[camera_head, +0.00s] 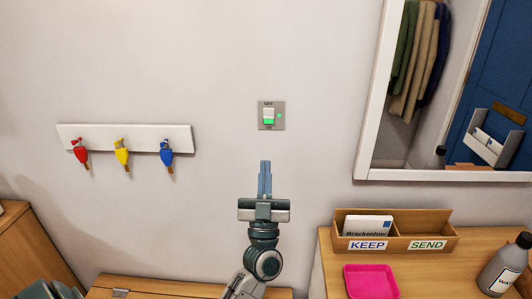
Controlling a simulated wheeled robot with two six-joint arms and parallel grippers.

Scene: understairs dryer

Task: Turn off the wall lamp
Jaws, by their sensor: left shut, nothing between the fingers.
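The wall switch (271,115) is a grey plate on the wall with OFF lettered above its rocker. My left gripper (265,164) is shut and empty, pointing up, a little below the switch in the picture. I see a gap between the fingertips and the plate. The wall lamp itself is not in view. My right gripper is not in view.
A white rack (127,137) with red, yellow and blue keys hangs at left. A mirror (375,90) hangs at right. Below it, a wooden surface (335,270) holds a KEEP/SEND organiser (394,243), a pink tray (371,281) and a bottle (505,265). Wall around the switch is clear.

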